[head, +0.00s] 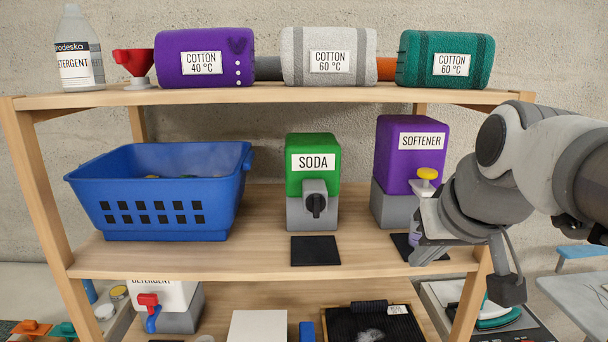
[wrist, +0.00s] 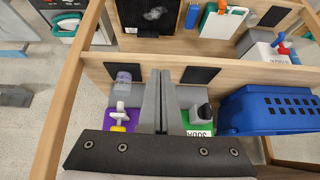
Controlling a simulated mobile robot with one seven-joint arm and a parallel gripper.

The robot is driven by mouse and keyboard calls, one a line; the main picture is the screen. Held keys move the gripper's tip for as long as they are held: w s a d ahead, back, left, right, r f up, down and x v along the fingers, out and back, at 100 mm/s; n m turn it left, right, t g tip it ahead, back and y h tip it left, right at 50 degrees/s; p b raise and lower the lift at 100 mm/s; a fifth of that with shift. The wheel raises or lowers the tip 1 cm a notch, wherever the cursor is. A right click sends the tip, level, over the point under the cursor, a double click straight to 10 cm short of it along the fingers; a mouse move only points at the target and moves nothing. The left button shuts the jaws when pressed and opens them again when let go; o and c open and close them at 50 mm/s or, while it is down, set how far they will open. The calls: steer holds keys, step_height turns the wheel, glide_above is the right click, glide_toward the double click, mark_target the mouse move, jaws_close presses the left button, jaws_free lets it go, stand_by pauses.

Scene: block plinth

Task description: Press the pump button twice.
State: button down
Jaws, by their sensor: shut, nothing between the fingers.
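The softener dispenser (head: 404,150) is a purple block on a grey base at the right of the middle shelf. Its yellow pump button (head: 428,174) is on a white pump at the front; the button also shows in the wrist view (wrist: 118,128). A translucent purple container (wrist: 124,78) stands below the pump on a black pad, partly hidden by my gripper in the head view. My gripper (head: 428,250) is in front of the dispenser, below the button's height in the picture. Its fingers (wrist: 165,76) are shut and empty, beside the pump and apart from the button.
The green soda dispenser (head: 313,165) with a dark knob stands left of the softener, a black pad (head: 315,250) before it. A blue basket (head: 160,190) fills the shelf's left. The upper shelf (head: 260,96) holds rolls, a funnel and a bottle. A wooden post (head: 470,310) stands near my arm.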

steer(key=s+a+f+g, duration=0.1)
steer(key=s+a+f, duration=0.1)
steer(key=s+f, duration=0.7)
steer(key=shift+s+a+f, duration=0.15)
steer(key=shift+s+f, duration=0.2)
steer(key=shift+f, duration=0.25)
